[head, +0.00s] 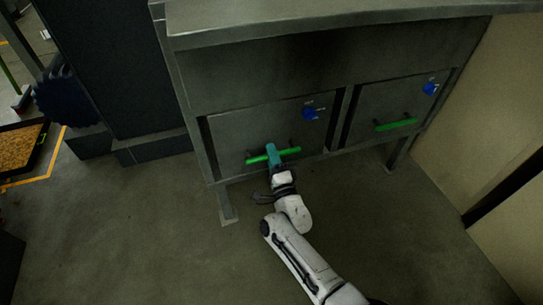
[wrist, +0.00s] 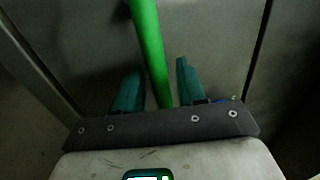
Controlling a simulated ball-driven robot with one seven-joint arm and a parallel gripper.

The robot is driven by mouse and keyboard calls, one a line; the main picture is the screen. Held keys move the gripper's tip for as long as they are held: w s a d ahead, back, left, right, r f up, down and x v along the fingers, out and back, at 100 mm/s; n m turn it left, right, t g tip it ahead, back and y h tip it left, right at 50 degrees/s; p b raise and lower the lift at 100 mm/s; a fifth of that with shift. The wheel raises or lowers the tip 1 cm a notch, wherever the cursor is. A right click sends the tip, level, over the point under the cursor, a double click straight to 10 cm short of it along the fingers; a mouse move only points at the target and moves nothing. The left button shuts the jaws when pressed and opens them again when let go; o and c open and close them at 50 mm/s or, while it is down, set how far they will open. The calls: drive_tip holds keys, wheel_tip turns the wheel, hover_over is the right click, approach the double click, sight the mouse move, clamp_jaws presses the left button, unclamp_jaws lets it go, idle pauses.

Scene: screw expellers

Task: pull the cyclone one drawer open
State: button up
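A grey metal cabinet holds two drawer fronts side by side. The left drawer front (head: 232,133) has a green bar handle (head: 256,159) and a blue part with a small label. The right drawer front (head: 375,100) has a similar green handle (head: 396,125). The labels are too small to read, so I cannot tell which is cyclone one. My gripper (head: 271,151) is at the left drawer's handle. In the wrist view, the green bar (wrist: 149,50) passes between the two teal fingers of my gripper (wrist: 158,75). The fingers stand apart, with gaps beside the bar. Both drawers look shut.
The cabinet's top ledge (head: 300,22) overhangs above the drawers. A cabinet leg (head: 227,205) stands left of my arm. A beige wall (head: 480,150) is at the right. A tray of brown grain (head: 18,148) lies far left. The floor in front is clear.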

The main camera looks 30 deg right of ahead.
drive_tip(key=shift+c, duration=0.3)
clamp_jaws()
drive_tip(key=shift+s, duration=0.1)
drive_tip(key=s+a+p, duration=0.3)
drive_tip(key=s+a, duration=0.1)
drive_tip(key=s, duration=0.9)
drive_tip(key=s+a+p, duration=0.3)
drive_tip(key=s+a, duration=0.1)
drive_tip(key=s, duration=1)
drive_tip(key=shift+s, duration=0.25)
drive_tip(key=shift+o, duration=0.3)
unclamp_jaws()
